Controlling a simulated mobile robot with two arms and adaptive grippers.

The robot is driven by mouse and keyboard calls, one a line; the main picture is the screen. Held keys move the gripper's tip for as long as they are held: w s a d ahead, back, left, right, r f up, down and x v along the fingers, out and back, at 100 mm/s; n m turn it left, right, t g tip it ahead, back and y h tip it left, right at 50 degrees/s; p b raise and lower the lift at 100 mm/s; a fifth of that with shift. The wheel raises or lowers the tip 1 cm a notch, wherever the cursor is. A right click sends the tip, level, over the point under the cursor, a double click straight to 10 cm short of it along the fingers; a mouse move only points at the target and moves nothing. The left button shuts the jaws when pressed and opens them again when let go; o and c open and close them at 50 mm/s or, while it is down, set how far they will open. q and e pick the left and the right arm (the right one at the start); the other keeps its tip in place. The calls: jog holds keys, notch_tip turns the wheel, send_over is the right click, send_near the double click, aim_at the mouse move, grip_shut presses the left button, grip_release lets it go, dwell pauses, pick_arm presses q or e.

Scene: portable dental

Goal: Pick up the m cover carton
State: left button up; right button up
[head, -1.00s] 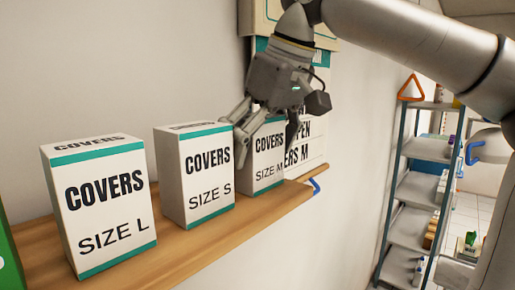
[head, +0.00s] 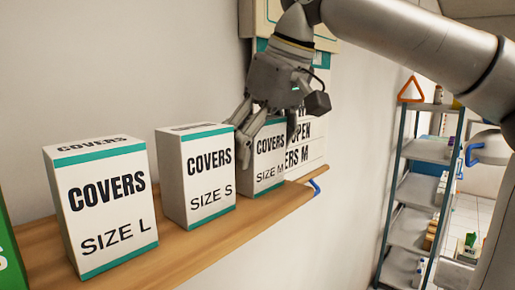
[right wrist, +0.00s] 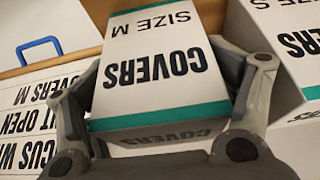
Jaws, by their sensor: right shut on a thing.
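The size M covers carton (head: 267,164) is a white box with teal bands and black lettering. It stands upright on the wooden shelf (head: 190,247), at the right end of the row. My right gripper (head: 268,140) comes down over it from above and is shut on it. In the right wrist view the carton (right wrist: 155,65) sits between the two fingers (right wrist: 165,95), one on each side. The left gripper is not in view.
The size S carton (head: 205,178) stands close to the left of the size M one. The size L carton (head: 103,208) is farther left. A wall sign (head: 312,130) is behind. A metal rack (head: 410,190) stands at right.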

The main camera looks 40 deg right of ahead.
aim_at(270, 119)
jog(key=shift+f, duration=0.1)
jog(key=shift+w+d+r+b, duration=0.15)
jog(key=shift+r+b, duration=0.15)
jog(key=shift+r, duration=0.55)
jog(key=c, duration=0.4)
jog(key=v, duration=0.5)
jog(key=s+b+v, duration=0.1)
jog(key=v, duration=0.1)
jog(key=shift+s, duration=0.25)
jog(key=shift+c, duration=0.7)
jog(key=s+d+r+p, duration=0.1)
jog(key=s+r, duration=0.4)
jog(key=s, duration=0.5)
